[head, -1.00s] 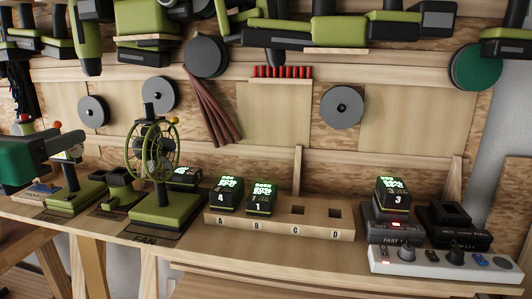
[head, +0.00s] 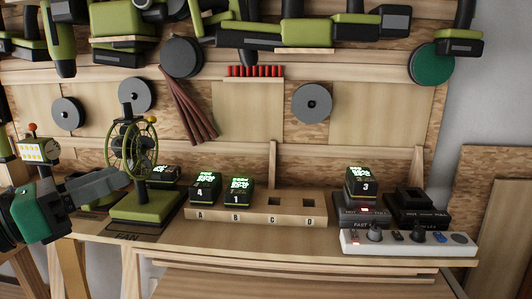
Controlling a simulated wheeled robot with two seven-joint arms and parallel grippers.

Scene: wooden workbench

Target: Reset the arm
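My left gripper (head: 100,184) is at the left of the head view, in front of the bench and close to the green fan's base in the picture. It points right, with its green wrist behind it. I see nothing held in it, but I cannot tell whether its fingers are apart. The green fan (head: 130,150) stands upright on its base. My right gripper is not in view.
A wooden block (head: 258,212) has batteries at A (head: 205,187) and B (head: 239,192); C and D are empty. Battery 3 (head: 362,184) sits in a charger beside an empty charger (head: 414,207). A white power strip (head: 405,241) lies in front. Another battery (head: 165,175) is behind the fan.

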